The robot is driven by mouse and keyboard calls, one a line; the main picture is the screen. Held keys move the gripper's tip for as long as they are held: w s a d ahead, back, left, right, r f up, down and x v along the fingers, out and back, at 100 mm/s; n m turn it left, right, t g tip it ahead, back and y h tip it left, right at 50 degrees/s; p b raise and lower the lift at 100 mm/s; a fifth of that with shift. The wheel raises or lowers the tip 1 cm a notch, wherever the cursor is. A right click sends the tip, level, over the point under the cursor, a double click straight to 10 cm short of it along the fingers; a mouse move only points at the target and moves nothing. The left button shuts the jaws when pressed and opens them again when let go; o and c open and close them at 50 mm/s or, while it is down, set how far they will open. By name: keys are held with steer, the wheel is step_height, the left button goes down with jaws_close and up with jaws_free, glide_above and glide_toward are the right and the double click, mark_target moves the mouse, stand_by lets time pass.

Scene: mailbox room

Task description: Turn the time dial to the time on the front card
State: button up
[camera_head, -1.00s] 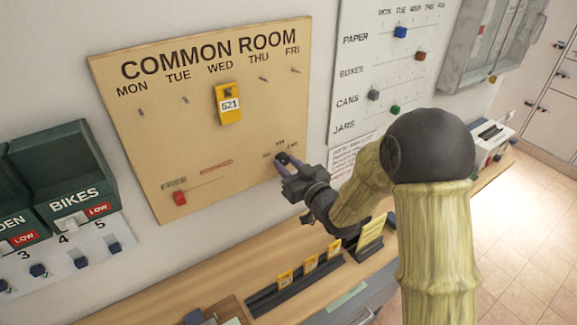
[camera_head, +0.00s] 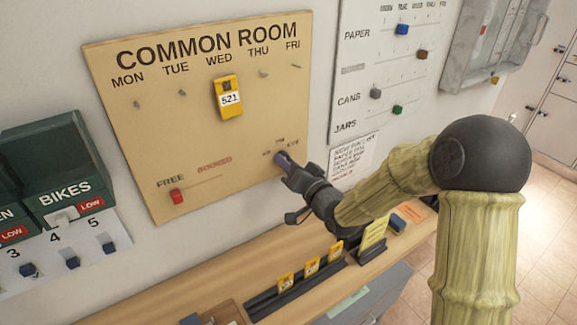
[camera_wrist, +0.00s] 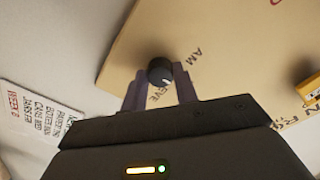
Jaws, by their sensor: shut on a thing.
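The time dial is a small dark round knob (camera_wrist: 160,70) at the lower right of the tan COMMON ROOM board (camera_head: 120,130). My gripper (camera_head: 283,160) reaches it from the right, and its two purple fingers close on the knob in the wrist view (camera_wrist: 160,88). A pale mark on the knob points down and right in the wrist view. The labels AM and EVE show beside it; a finger covers the area between them. A yellow card (camera_head: 373,236) stands in a dark holder on the counter; its writing is too small to read.
A yellow tag reading 521 (camera_head: 229,98) hangs under WED. A red slider (camera_head: 177,196) sits by FREE. Several yellow tags stand in a dark rack (camera_head: 268,304) on the counter below my gripper. A white notice (camera_head: 353,155) is to the right.

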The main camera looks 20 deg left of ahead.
steer(key=shift+m, duration=0.5)
steer(key=o, duration=1)
